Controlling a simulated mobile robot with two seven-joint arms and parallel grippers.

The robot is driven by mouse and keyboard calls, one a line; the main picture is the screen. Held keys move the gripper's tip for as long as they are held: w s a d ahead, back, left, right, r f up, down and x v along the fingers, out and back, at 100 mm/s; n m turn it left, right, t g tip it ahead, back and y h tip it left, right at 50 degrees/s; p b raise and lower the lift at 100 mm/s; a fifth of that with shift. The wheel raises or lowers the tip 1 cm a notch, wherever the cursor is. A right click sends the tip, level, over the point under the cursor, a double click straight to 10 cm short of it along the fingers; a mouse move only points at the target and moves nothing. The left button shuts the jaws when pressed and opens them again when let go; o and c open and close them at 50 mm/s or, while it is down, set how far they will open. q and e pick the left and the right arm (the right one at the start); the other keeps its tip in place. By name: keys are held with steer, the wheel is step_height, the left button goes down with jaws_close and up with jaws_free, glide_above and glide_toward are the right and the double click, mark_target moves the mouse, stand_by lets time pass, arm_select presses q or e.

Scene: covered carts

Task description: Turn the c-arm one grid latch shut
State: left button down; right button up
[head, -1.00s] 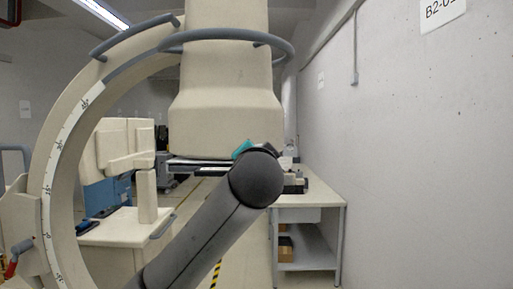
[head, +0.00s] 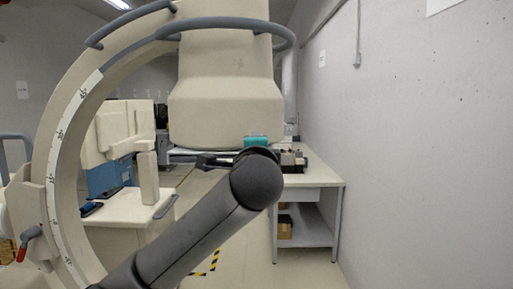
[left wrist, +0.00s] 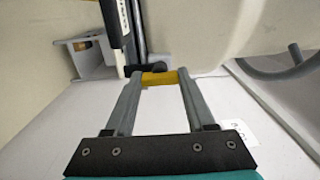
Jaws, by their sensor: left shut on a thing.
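The big cream c-arm (head: 62,170) curves down the left of the head view, with its cream housing (head: 225,110) at upper middle. In the left wrist view my left gripper (left wrist: 160,82) has its two grey fingers on either side of a short yellow piece (left wrist: 158,77), which looks like the latch handle. It is shut on that piece. A black bar (left wrist: 112,22) stands just behind it, and the pale housing (left wrist: 215,30) is close by. In the head view my dark forearm hides most of the gripper; the teal part (head: 257,141) shows above it. My right gripper is out of view.
A grey ring rail (head: 285,32) circles the housing. A red-tipped lever (head: 24,250) sits on the c-arm's left side. A white side table (head: 315,180) stands behind along the right wall. A cream cart (head: 125,215) is at left. The right floor is clear.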

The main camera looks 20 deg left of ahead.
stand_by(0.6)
arm_select(q)
steer(key=shift+c, duration=1.2)
jaws_free()
steer(key=shift+s, duration=0.1)
steer(key=b+v, duration=0.2)
steer(key=v, duration=1.3)
steer(key=shift+b, duration=0.35)
